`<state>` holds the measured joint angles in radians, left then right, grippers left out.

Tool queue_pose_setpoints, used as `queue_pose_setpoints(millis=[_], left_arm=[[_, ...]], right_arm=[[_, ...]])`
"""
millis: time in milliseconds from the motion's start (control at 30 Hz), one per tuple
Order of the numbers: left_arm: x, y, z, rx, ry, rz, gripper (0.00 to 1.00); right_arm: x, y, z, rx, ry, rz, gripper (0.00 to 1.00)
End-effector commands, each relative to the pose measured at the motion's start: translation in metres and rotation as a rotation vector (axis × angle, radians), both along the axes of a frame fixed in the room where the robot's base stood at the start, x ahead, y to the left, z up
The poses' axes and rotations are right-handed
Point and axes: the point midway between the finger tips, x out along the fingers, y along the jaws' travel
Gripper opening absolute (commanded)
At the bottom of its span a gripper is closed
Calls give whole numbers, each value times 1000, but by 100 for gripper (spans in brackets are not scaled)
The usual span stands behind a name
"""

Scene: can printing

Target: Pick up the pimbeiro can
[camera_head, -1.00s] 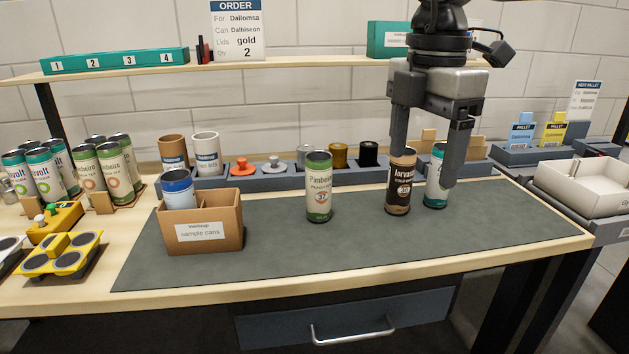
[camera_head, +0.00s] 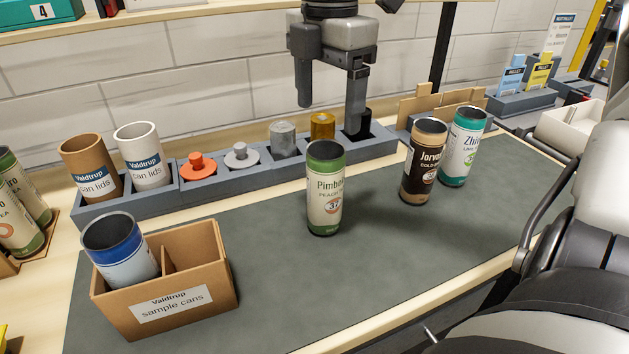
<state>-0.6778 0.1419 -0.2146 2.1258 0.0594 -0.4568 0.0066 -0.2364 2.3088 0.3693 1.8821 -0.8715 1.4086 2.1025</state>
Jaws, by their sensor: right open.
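The Pimbeiro can (camera_head: 325,195), cream with a green rim and base, stands upright on the dark grey mat (camera_head: 270,285) near the middle of the camera_head view. My right gripper (camera_head: 328,134) is open and empty, pointing down. Its two fingers are spread just above the can's top in the picture, one to each side; whether it is straight above or a little behind I cannot tell. The can is not between the fingers. My left gripper is not in view.
A dark brown can (camera_head: 423,165) and a teal and white can (camera_head: 463,150) stand to the right. A cardboard sample box (camera_head: 205,290) holding a blue-topped can (camera_head: 120,250) is at the left. A grey tray (camera_head: 250,190) of lids and spools lies behind.

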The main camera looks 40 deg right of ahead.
Motion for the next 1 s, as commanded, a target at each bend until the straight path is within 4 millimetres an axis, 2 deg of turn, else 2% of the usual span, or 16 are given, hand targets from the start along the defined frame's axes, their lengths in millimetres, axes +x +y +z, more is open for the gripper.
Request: queue_pose_setpoints(millis=[100, 300, 567, 800, 1000], left_arm=[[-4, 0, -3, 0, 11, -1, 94], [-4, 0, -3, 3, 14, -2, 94], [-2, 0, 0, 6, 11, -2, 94], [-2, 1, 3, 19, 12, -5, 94], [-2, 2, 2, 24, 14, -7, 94]], right_arm=[[-1, 0, -29, 2, 7, 0, 77], [0, 0, -63, 0, 4, -1, 77], [-1, 1, -82, 1, 5, -1, 77], [-3, 4, -117, 1, 4, -1, 77], [-2, 4, -126, 1, 0, -1, 77]])
